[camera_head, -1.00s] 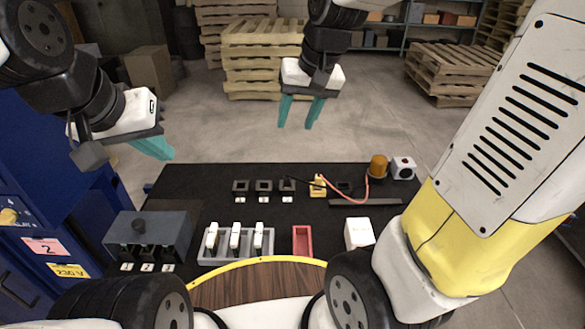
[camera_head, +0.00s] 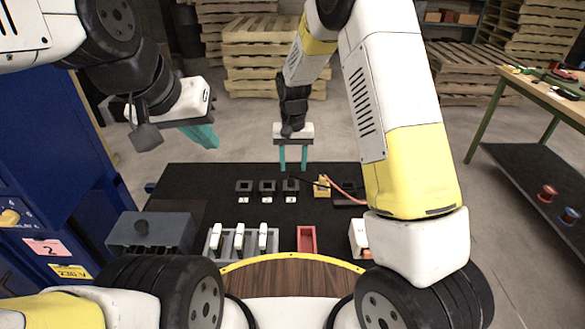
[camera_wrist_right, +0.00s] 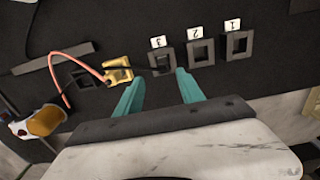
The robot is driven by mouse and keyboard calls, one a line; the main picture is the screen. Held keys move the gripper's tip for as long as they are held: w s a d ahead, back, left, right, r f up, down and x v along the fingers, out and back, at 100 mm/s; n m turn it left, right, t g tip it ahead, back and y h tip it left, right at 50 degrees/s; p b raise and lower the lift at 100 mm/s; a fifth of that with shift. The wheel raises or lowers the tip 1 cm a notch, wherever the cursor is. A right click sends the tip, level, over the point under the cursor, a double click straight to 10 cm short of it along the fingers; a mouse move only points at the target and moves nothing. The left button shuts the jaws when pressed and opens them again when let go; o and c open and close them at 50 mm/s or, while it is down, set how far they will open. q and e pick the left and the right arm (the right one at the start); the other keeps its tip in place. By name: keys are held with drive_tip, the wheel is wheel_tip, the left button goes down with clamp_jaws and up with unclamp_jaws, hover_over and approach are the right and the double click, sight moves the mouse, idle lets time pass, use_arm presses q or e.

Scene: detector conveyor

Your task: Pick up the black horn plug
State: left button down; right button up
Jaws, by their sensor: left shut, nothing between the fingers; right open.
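The black horn plug is hard to pick out. A thin black lead (camera_wrist_right: 140,69) runs from the yellow block (camera_wrist_right: 118,70) to the dark square socket labelled 3 (camera_wrist_right: 161,59); its end there is too small to make out. The yellow block (camera_head: 322,186) and socket 3 (camera_head: 291,188) also show in the head view. My right gripper (camera_head: 293,163) is open, pointing down at the far side of the mat. In the right wrist view its fingertips (camera_wrist_right: 160,76) lie either side of socket 3, with nothing held. My left gripper (camera_head: 208,138) is shut and empty, left of the mat.
Sockets 1 (camera_head: 244,187) and 2 (camera_head: 267,187) stand left of socket 3. A red cable (camera_wrist_right: 83,58) leaves the yellow block. Nearer me are a grey box (camera_head: 150,230), a grey tray (camera_head: 228,257) with white pieces and a red tray (camera_head: 306,246). My right arm hides the mat's right side.

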sight(291, 176)
drive_tip(key=f, duration=0.5)
drive_tip(key=shift+s+a+f, duration=0.1)
drive_tip(key=shift+s+a, duration=0.15)
drive_tip(key=shift+a, duration=0.15)
drive_tip(key=shift+c, duration=0.4)
clamp_jaws()
